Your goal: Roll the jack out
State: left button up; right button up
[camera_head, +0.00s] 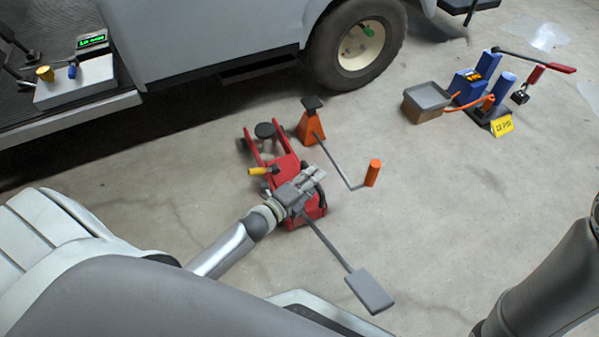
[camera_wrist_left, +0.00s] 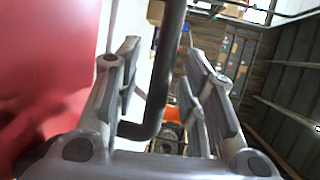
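The red jack (camera_head: 282,168) stands on the floor beside the cart (camera_head: 200,40), with a round dark pad (camera_head: 265,130) at its cart-side end. A yellow-ended lever (camera_head: 258,171) sticks out from its left side. My left gripper (camera_head: 312,178) is over the jack's near end. In the left wrist view the fingers (camera_wrist_left: 162,50) are spread, with a dark bent bar (camera_wrist_left: 169,60) between them and gaps showing on both sides. The red jack body (camera_wrist_left: 45,75) fills the left of that view. My right gripper is out of view; only the right arm shows.
An orange stand (camera_head: 307,128) is close to the jack, and a crank rod with an orange grip (camera_head: 373,172) is to its right. A grey pedal plate (camera_head: 370,289) reaches towards me. Blue equipment (camera_head: 469,85) stands further right. The floor between is clear.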

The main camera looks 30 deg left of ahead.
pick_arm(q)
jog(key=v, duration=1.1)
jog(key=shift+s, duration=0.25)
